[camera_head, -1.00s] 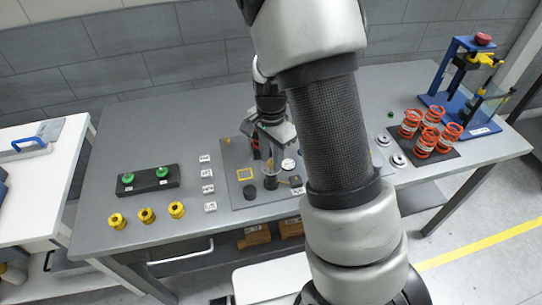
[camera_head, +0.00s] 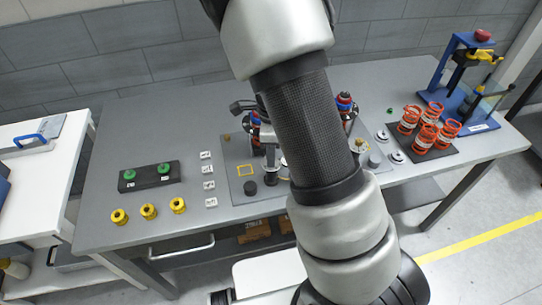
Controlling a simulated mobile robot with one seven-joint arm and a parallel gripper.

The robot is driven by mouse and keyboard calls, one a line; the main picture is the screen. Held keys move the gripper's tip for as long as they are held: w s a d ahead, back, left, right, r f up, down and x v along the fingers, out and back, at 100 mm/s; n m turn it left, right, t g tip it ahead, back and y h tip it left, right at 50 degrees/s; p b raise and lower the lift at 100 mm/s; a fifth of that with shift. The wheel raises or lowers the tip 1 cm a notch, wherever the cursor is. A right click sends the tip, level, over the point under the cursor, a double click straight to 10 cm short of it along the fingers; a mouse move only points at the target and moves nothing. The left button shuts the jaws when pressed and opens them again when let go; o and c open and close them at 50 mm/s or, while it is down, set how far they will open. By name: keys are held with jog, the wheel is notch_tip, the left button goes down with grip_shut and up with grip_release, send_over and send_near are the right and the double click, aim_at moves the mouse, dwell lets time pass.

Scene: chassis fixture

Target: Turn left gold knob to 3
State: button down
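The chassis fixture's grey plate (camera_head: 236,155) lies on the table, partly behind my arm. A red and blue damper (camera_head: 261,113) stands at its left, and a second one (camera_head: 345,102) stands at its right. A small gold piece (camera_head: 362,146) shows low by the right damper. The left gold knob cannot be made out; my arm covers part of that area. A dark part, perhaps of my gripper, juts out left of my arm by the left damper's top. My gripper's fingers are hidden, so I cannot tell their opening or contact.
Left of the plate are white labelled blocks (camera_head: 209,185), yellow nuts (camera_head: 148,211) and a black block with green knobs (camera_head: 150,177). Red springs (camera_head: 423,128) and a blue press (camera_head: 465,90) stand at the right. The table's back left is clear.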

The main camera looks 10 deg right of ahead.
jog(key=n+b, duration=0.2)
jog(key=n, duration=0.4)
jog(key=shift+f, duration=0.15)
jog(key=n+b, duration=0.3)
jog(key=n, duration=0.4)
jog(key=n+b, duration=0.1)
jog(key=n, duration=0.3)
jog(key=shift+r, duration=0.2)
jog(key=shift+n, duration=0.3)
jog(key=shift+f+n, duration=0.15)
jog(key=shift+n, duration=0.45)
jog(key=n+b, duration=0.1)
jog(key=n, duration=0.4)
jog(key=c, duration=1.8)
grip_release()
jog(key=shift+o, duration=0.2)
